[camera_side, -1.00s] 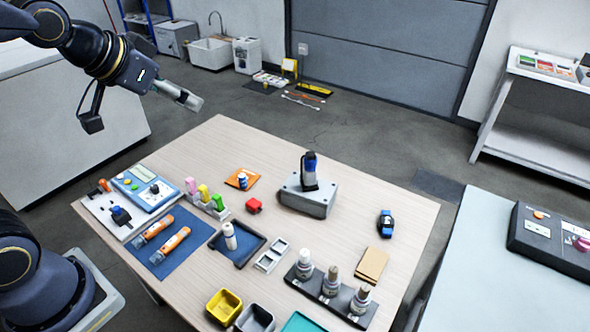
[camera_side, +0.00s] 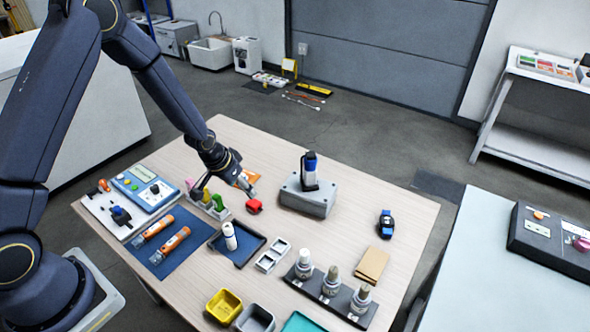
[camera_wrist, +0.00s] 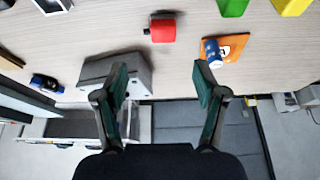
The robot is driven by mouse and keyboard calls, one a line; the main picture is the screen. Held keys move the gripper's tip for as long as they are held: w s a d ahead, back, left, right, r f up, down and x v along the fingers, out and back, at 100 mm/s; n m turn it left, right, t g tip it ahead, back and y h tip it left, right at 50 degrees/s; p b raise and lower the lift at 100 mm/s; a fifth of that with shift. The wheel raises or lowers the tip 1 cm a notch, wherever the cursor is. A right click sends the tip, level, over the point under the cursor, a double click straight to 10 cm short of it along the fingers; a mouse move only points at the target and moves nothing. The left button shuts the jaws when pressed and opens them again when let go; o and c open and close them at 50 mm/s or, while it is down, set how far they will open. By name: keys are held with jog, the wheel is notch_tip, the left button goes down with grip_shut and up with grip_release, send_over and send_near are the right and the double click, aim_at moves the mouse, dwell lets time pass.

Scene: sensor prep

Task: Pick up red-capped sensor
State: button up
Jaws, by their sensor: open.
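The red-capped sensor (camera_side: 254,206) appears as a small red piece lying on the wooden table. In the wrist view it is a red block (camera_wrist: 163,31) with a dark part at its left, above the fingertips and roughly centred between them. My gripper (camera_side: 248,190) points down just behind it in the side view, a little above the table. In the wrist view my gripper (camera_wrist: 162,82) is open with nothing between its fingers. The two do not appear to touch.
A grey box (camera_side: 308,198) with a dark-blue device stands right of the sensor. Pink, yellow and green pieces (camera_side: 218,202) stand in a holder to the left. An orange mat (camera_wrist: 228,47) with a blue-white container lies close to my gripper. A dark tray (camera_side: 252,245) lies in front.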

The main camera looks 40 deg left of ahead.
aim_at(253, 202)
jog(key=x, duration=0.6)
jog(key=shift+a+x, duration=0.1)
jog(key=shift+x, duration=1.25)
jog(key=shift+a+x, duration=0.15)
jog(key=shift+x, duration=1.25)
jog(key=shift+c, duration=0.4)
jog(key=c, duration=1.2)
